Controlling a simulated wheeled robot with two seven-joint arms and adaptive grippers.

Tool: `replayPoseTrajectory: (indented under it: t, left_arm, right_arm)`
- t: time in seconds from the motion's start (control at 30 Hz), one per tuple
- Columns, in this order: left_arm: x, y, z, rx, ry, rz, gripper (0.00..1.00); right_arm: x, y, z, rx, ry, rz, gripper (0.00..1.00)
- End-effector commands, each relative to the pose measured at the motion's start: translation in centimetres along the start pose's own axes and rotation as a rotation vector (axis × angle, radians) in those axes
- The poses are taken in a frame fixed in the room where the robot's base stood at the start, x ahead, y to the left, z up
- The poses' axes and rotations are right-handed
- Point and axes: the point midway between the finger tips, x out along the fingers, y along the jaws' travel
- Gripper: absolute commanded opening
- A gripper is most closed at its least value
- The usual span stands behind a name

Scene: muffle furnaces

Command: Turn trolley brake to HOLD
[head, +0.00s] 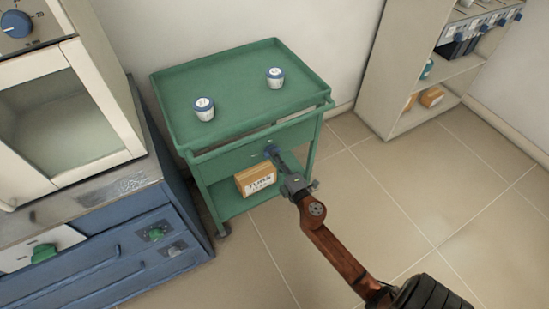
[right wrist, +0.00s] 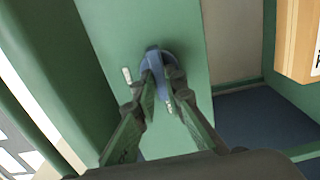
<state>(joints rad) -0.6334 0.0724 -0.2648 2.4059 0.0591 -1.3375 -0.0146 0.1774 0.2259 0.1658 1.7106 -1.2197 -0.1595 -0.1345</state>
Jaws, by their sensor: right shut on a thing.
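The green trolley (head: 172,112) stands against the wall between the furnace and the shelf. Its brake is a blue knob (right wrist: 154,60) on the green front panel, with a small white mark at its left and another below it. In the head view the knob (head: 271,150) shows just past my gripper's tip. My right gripper (right wrist: 163,88) is shut on the blue knob, one finger on each side of its grip bar. It also shows in the head view (head: 280,162), reaching in from the lower right. The marks' lettering is too small to read. My left gripper is not in view.
Two small white-and-blue jars (head: 204,108) (head: 275,77) stand on the trolley's top tray. A cardboard box (head: 256,178) sits on its lower shelf, close to my right gripper. A furnace (head: 75,120) on a blue cabinet (head: 120,262) is at left. Tiled floor at right is clear.

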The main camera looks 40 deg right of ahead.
Motion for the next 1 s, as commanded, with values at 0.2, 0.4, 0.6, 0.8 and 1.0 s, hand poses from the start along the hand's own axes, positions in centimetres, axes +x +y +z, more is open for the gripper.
replayPoseTrajectory:
  t: [0.2, 0.4, 0.6, 0.8, 1.0]
  left_arm:
    - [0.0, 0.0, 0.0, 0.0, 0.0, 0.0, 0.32]
    - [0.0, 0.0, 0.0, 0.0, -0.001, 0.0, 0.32]
    - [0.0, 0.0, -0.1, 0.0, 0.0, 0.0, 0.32]
    - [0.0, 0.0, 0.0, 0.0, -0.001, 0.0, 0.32]
    - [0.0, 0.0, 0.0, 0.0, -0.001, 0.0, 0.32]
  right_arm:
    - [0.0, -0.2, -0.1, -0.001, 0.001, -0.002, 0.23]
    - [0.0, -0.1, 0.0, 0.0, 0.001, -0.001, 0.28]
    - [-0.3, -0.1, 0.0, 0.001, 0.001, -0.001, 0.28]
    - [-3.0, -0.2, 0.0, 0.003, 0.0, -0.003, 0.28]
    - [-7.4, -0.3, 0.0, 0.005, -0.003, -0.005, 0.28]
